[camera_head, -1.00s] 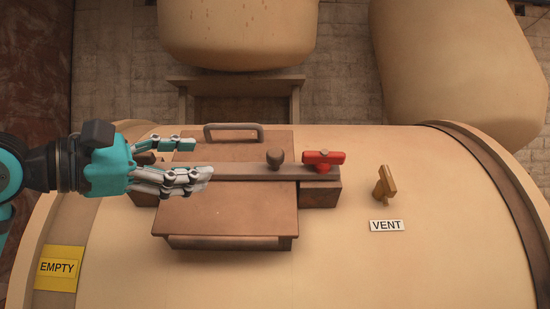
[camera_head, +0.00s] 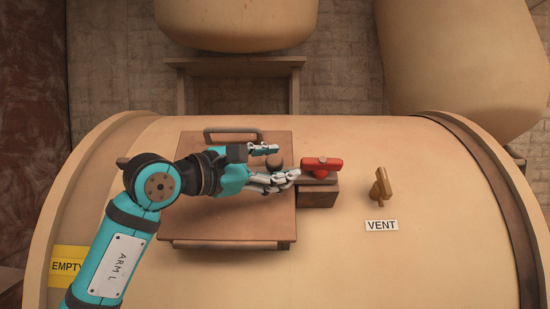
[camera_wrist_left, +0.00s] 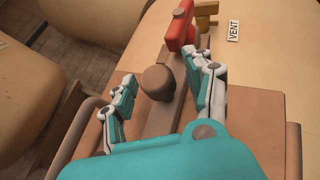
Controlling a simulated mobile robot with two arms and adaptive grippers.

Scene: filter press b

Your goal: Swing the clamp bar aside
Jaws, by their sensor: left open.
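The clamp bar (camera_wrist_left: 165,121) is a long flat brown bar lying across the brown hatch lid (camera_head: 240,220). Its rounded knob (camera_head: 274,162) stands up from it and also shows in the left wrist view (camera_wrist_left: 157,82). A red latch handle (camera_head: 321,163) sits at the bar's right end, above a bracket block (camera_head: 318,196). My left gripper (camera_head: 287,161) is open, its fingers on either side of the knob, with gaps visible in the left wrist view. My arm hides much of the bar in the head view. My right gripper is not in view.
A brass vent valve (camera_head: 380,186) stands to the right, above a VENT label (camera_head: 381,225). The tank surface between latch and valve is clear.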

